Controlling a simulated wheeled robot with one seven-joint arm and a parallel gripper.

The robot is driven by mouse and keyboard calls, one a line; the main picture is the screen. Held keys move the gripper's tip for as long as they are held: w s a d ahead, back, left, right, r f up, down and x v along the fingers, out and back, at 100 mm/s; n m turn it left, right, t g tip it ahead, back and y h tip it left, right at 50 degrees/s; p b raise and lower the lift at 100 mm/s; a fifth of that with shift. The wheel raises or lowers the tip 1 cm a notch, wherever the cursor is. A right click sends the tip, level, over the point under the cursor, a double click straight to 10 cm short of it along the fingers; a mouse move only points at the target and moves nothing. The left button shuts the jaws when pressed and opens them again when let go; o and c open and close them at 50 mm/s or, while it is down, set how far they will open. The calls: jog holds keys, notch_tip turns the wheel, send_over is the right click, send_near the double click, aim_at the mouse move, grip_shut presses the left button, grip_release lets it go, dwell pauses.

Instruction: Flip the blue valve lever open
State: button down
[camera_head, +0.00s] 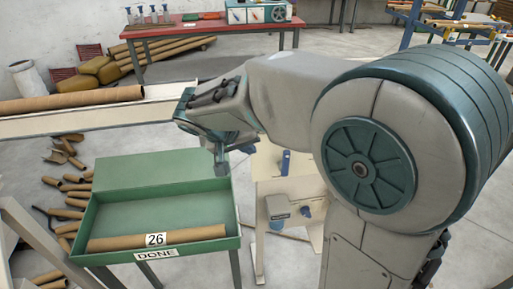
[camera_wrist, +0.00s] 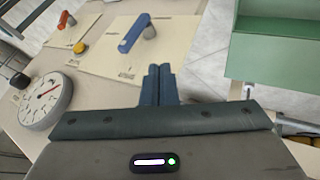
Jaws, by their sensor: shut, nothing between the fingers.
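The blue valve lever (camera_wrist: 131,36) shows in the wrist view, on a light panel, slanting from lower left to upper right beside a grey stem. It lies ahead of my gripper's fingertips and a little to the left, with a visible gap. In the head view a blue upright piece (camera_head: 285,162) shows on the beige stand; I cannot tell for sure that it is the same lever. My gripper (camera_wrist: 159,70) is shut and empty, its fingers side by side. In the head view my gripper (camera_head: 221,162) hangs over the right edge of the green tray, left of the stand.
A red lever (camera_wrist: 66,27), a yellow knob (camera_wrist: 80,48) and a round gauge (camera_wrist: 46,101) stand left of the blue lever. The green tray (camera_head: 150,168) holds a cardboard tube (camera_head: 195,235). A grey box (camera_head: 277,207) sits on the stand. A red table (camera_head: 210,26) stands behind.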

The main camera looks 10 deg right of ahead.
aim_at(286, 163)
jog(key=w+d+f+p, duration=0.1)
jog(key=w+d+f, duration=0.2)
jog(key=d+f, duration=0.3)
jog(key=shift+d+f+p, duration=0.25)
jog(key=shift+d+p, duration=0.15)
jog(key=shift+d, duration=0.6)
jog(key=shift+w+a, duration=0.1)
